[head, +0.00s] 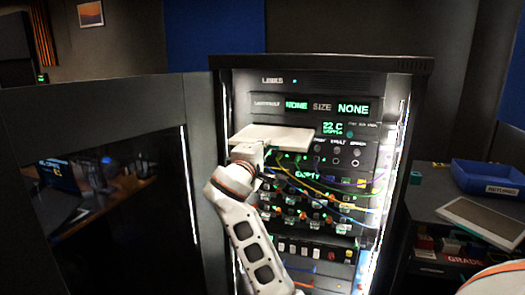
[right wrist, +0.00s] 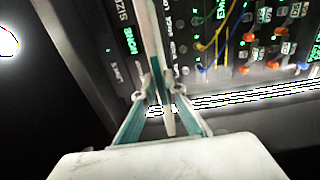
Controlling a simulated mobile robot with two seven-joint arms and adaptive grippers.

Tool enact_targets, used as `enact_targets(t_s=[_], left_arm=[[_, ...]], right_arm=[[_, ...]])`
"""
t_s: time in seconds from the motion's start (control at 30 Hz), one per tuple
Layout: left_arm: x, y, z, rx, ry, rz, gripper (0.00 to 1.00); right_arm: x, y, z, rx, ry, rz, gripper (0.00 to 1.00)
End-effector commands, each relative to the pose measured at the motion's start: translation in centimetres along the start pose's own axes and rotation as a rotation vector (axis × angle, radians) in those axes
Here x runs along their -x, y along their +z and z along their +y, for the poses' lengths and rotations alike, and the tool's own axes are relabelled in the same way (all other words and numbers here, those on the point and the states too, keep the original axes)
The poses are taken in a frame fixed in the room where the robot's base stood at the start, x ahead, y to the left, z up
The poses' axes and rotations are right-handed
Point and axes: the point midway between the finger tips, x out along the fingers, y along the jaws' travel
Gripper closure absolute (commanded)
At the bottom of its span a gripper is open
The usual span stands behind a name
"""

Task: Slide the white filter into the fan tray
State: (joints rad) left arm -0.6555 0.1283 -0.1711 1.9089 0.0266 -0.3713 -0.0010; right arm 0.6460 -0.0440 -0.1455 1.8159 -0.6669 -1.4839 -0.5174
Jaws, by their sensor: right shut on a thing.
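The white filter (head: 275,137) is a flat pale plate, held roughly level in front of the rack's upper part in the head view. In the right wrist view the filter (right wrist: 150,35) shows edge-on as a thin pale strip between the fingers. My right gripper (right wrist: 160,95) is shut on its near edge; in the head view the gripper (head: 250,152) is at the plate's lower left. The fan tray's opening cannot be made out; the filter covers part of the rack front there. I cannot tell whether the filter touches the rack. My left gripper is not in view.
The rack (head: 320,63) has lit displays above the filter and coloured cables below it. An open dark door (head: 110,100) stands at the left. On the right, a blue bin (head: 487,178) and a pale framed panel (head: 484,222) lie on a dark surface.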

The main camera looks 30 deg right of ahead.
Motion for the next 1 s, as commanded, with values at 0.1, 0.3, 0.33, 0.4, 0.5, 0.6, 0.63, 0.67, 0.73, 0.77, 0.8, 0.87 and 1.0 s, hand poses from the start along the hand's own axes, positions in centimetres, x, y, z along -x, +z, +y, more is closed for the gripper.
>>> enact_targets(t_s=[0.1,0.3,0.33,0.4,0.5,0.6,0.63,0.67,0.73,0.77,0.8,0.87,1.0], left_arm=[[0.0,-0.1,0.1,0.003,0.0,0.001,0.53],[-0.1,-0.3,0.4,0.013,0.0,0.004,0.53],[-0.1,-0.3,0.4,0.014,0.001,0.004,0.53],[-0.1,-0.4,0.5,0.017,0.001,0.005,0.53],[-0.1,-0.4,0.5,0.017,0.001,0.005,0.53],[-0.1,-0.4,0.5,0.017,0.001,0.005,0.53],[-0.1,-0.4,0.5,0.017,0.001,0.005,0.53],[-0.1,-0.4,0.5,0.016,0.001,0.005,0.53],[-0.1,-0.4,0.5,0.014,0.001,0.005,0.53],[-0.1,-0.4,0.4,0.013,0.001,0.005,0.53],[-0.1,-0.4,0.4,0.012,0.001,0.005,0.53],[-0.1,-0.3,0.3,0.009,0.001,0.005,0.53],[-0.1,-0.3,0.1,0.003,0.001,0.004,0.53]], right_arm=[[-0.9,0.1,0.1,0.0,0.002,-0.001,1.0],[-1.7,0.1,0.1,-0.001,0.002,-0.001,1.0],[-1.8,0.1,0.1,-0.001,0.001,-0.001,1.0],[-1.8,0.1,0.1,-0.001,0.001,-0.001,1.0],[-1.9,0.1,0.1,-0.001,0.001,0.0,1.0],[-1.9,0.1,0.1,-0.001,0.001,0.0,1.0],[-1.9,0.1,0.1,-0.001,0.001,0.0,1.0],[-1.9,0.1,0.1,-0.001,0.001,0.0,1.0],[-1.9,0.1,0.1,-0.001,0.001,0.0,1.0],[-1.9,0.1,0.1,-0.001,0.001,0.0,1.0],[-1.9,0.1,0.1,-0.001,0.001,0.0,1.0],[-1.8,0.1,0.1,-0.001,0.001,0.0,1.0],[-1.8,0.0,0.0,-0.003,0.001,0.001,1.0]])
